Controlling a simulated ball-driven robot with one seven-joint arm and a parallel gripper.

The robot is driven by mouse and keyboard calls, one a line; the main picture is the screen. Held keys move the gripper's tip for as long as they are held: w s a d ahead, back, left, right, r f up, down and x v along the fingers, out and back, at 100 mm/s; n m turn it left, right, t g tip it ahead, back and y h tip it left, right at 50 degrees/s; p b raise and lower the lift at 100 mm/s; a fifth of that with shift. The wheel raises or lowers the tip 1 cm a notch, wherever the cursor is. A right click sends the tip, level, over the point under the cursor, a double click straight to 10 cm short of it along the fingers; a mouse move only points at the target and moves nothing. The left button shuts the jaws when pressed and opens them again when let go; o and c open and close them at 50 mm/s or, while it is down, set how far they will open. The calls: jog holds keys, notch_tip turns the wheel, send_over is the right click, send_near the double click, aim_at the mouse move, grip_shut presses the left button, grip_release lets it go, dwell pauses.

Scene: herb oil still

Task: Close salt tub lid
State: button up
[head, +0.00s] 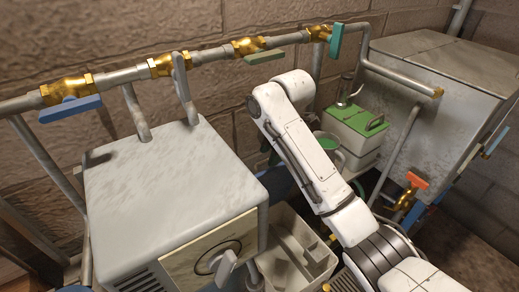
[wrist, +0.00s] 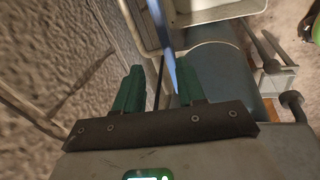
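A white box with a green top and a dark handle (head: 358,120) stands at the back, right of my raised arm in the head view. It may be the salt tub, but I cannot tell for sure. Its green top looks flat and level. Next to it, partly behind my arm, is a pale round vessel with green inside (head: 326,141). My gripper (wrist: 157,78) shows in the wrist view with its two green fingers apart and nothing clearly held between them. The head view does not show my gripper. No tub lid is clearly recognisable in the wrist view.
A large grey metal box (head: 165,175) fills the left, with an open pale crate (head: 312,248) beside it. A pipe with valves (head: 205,57) runs along the brick wall. A grey tank (head: 425,95) stands right. In the wrist view, a blue bar (wrist: 168,45) lies just beyond the fingers.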

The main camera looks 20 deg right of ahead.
notch_tip(320, 180, up, 4)
jog(key=w+f+n, duration=0.1)
jog(key=w, duration=0.2)
jog(key=d+p+x, duration=0.1)
jog(key=x, duration=0.9)
jog(key=shift+d+p, duration=0.15)
jog(key=shift+p, duration=0.15)
jog(key=shift+c, duration=0.5)
grip_shut()
